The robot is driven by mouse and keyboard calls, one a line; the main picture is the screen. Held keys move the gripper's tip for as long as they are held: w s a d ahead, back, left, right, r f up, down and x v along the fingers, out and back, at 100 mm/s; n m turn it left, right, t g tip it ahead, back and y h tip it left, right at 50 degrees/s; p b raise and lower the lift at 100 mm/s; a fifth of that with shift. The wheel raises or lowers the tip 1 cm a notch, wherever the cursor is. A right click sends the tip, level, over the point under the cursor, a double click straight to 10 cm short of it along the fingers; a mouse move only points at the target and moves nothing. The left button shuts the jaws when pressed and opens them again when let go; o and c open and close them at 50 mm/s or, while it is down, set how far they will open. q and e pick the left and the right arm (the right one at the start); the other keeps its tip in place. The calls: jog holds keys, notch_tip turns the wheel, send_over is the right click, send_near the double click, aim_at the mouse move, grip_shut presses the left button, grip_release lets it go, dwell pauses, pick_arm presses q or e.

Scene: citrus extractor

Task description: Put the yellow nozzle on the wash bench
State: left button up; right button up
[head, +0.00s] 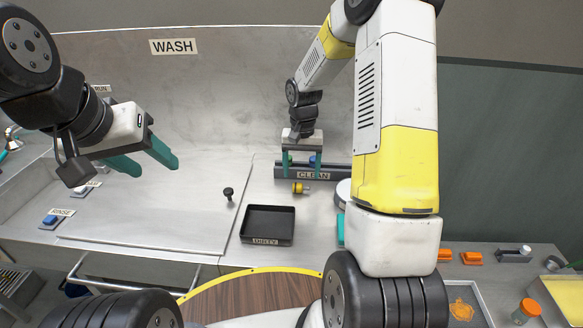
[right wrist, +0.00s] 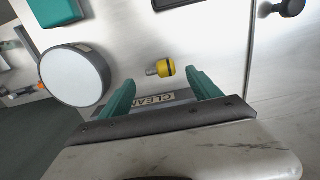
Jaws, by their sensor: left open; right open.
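The yellow nozzle (head: 299,188) is a small yellow and black piece with a metal tip. It lies on the steel surface in front of the CLEAN rack (head: 340,170). My right gripper (head: 303,168) is open, its green fingers pointing down over the CLEAN rack, just behind the nozzle. In the right wrist view the nozzle (right wrist: 164,69) shows beyond and between the open fingertips (right wrist: 163,83), apart from them. The wash bench (head: 150,210) is the steel surface at left, below the WASH sign (head: 173,46). My left gripper (head: 150,165) is open and empty above it.
A black DIRTY tray (head: 267,224) stands in front of the nozzle. A black knob (head: 228,194) stands on the wash bench. A round white-topped thing (right wrist: 75,75) stands near the nozzle. Orange pieces (head: 471,258) lie at right. The middle of the wash bench is clear.

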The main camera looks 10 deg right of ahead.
aim_at(301, 185)
jog(key=s+r+n+t, duration=0.1)
jog(key=s+r, duration=0.2)
jog(key=r, duration=0.3)
jog(key=s+a+r+t, duration=0.1)
jog(key=s+r, duration=0.2)
jog(key=r, duration=0.3)
jog(key=s+r+n+t, duration=0.1)
jog(key=s+r, duration=0.2)
jog(key=r, duration=0.4)
jog(key=s+a+r+n+t+y, duration=0.1)
jog(key=s+r, duration=0.1)
jog(key=s, duration=0.5)
jog(key=s+a+r+t+y, duration=0.1)
jog(key=s+r+t, duration=0.1)
jog(key=s, duration=0.6)
jog(key=shift+a+r+n, duration=0.2)
jog(key=shift+r+n, duration=0.15)
jog(key=shift+n, duration=0.05)
